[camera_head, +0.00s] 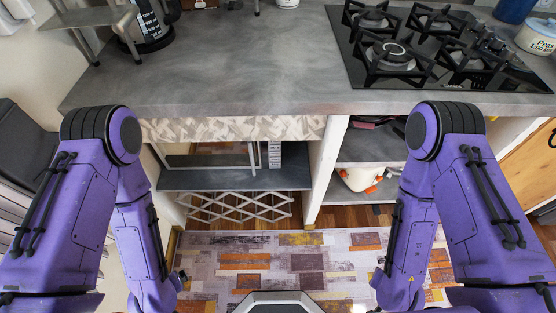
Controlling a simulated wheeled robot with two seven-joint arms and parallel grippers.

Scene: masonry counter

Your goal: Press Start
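A microwave-like appliance (207,160) sits on the dark shelf below the counter, left of centre. Its light door frame and a narrow strip of buttons (274,155) on its right side show. The buttons are too small to read, so I cannot tell which is Start. The counter and a patterned strip hide its top. My two purple arms hang down at the left and right of the picture, both well in front of the appliance. Neither gripper's fingers show; both forearms run down to the bottom of the picture.
The grey counter (240,75) carries a black gas hob (430,48), a dark kettle-like item (152,22) and a labelled jar (538,36). A white pot (360,178) stands on the right lower shelf. A white lattice rack (235,207) is below the appliance. A patterned rug (300,262) covers the floor.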

